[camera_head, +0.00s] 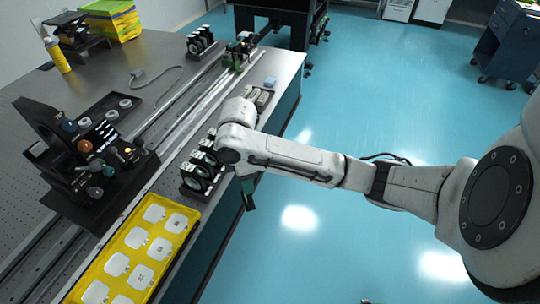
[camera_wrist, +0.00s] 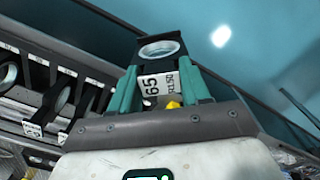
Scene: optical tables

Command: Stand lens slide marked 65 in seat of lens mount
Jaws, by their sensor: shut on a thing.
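The lens slide marked 65 (camera_wrist: 157,85) is a dark frame with a round clear lens and a white label. It is held between the green fingers of my gripper (camera_wrist: 158,92) in the wrist view. I cannot tell for certain which fixture is the lens mount. A small black and green fixture (camera_head: 240,46) stands on the rail at the far end.
A rack of lens slides (camera_head: 198,174) stands left of my gripper; it also shows in the wrist view (camera_wrist: 48,100). A yellow tray (camera_head: 176,258) holds several white pieces. A large black instrument (camera_head: 75,150) stands at left. Another rack (camera_head: 200,41) stands farther back. Open floor lies right.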

